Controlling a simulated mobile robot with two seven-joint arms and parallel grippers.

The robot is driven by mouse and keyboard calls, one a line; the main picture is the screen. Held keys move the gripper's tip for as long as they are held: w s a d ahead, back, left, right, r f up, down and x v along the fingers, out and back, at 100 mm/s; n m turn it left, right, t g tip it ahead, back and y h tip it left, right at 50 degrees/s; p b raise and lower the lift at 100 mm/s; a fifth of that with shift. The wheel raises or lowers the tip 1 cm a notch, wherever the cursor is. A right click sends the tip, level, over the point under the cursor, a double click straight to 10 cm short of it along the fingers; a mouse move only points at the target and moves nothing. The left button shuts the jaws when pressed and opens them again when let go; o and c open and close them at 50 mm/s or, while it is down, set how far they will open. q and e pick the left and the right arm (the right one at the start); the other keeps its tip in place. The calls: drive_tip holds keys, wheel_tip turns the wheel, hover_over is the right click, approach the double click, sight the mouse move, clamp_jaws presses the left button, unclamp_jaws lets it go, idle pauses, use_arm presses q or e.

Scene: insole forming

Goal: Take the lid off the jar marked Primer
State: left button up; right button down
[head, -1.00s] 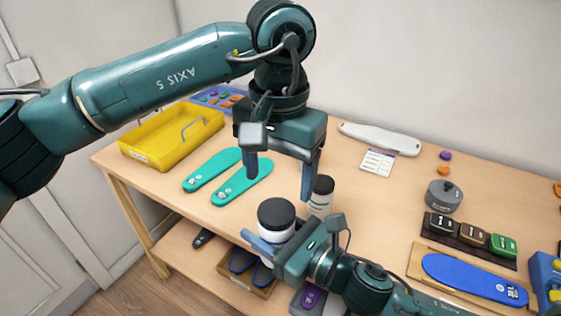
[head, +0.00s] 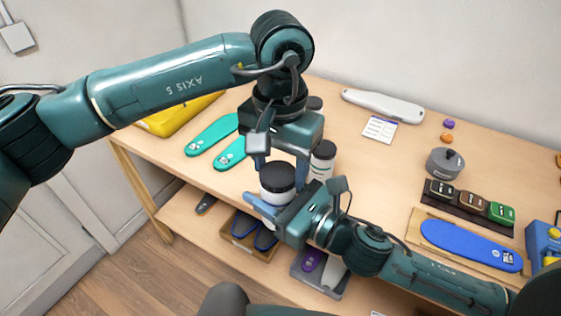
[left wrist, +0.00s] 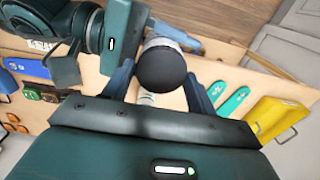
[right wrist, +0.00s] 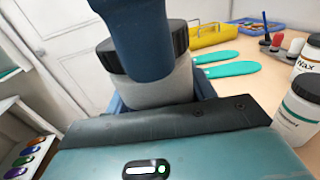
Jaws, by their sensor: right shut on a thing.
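A white jar with a black lid (head: 278,178) is held at the table's front edge; its label is not visible. My right gripper (head: 268,212) is shut on the jar's white body (right wrist: 165,85). My left gripper (head: 282,172) is above, pointing down, with one finger on each side of the lid. In the left wrist view the lid (left wrist: 161,67) lies between the open fingers (left wrist: 160,85), and a gap shows beside the right finger. In the right wrist view a left finger hides part of the lid.
A second black-lidded jar (head: 323,160) stands just behind the held one. A jar marked Wax (right wrist: 312,55) shows in the right wrist view. Teal insoles (head: 212,134) and a yellow tray (head: 180,115) lie to the left. A blue insole (head: 470,245) lies at right.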

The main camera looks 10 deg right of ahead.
use_arm(q)
drive_tip(key=shift+s+d, duration=0.15)
drive_tip(key=c, duration=0.6)
drive_tip(key=shift+o, duration=0.2)
drive_tip(key=n, duration=0.6)
drive_tip(key=shift+n, duration=0.3)
drive_tip(key=n, duration=0.6)
drive_tip(key=shift+r, duration=0.1)
drive_tip(key=n, duration=0.6)
drive_tip(key=shift+n, duration=0.4)
drive_tip(key=n, duration=0.4)
drive_tip(key=shift+w, duration=0.2)
drive_tip(key=n, duration=0.4)
drive_tip(key=shift+a, duration=0.25)
drive_tip(key=n, duration=0.6)
drive_tip(key=shift+a+n, duration=0.1)
drive_tip(key=shift+n, duration=0.2)
drive_tip(key=n, duration=1.2)
drive_tip(key=shift+r+n, duration=0.1)
drive_tip(key=shift+n, duration=0.2)
drive_tip(key=n, duration=0.4)
drive_tip(key=shift+s, duration=0.1)
drive_tip(key=n, duration=0.3)
drive_tip(key=shift+n, duration=0.3)
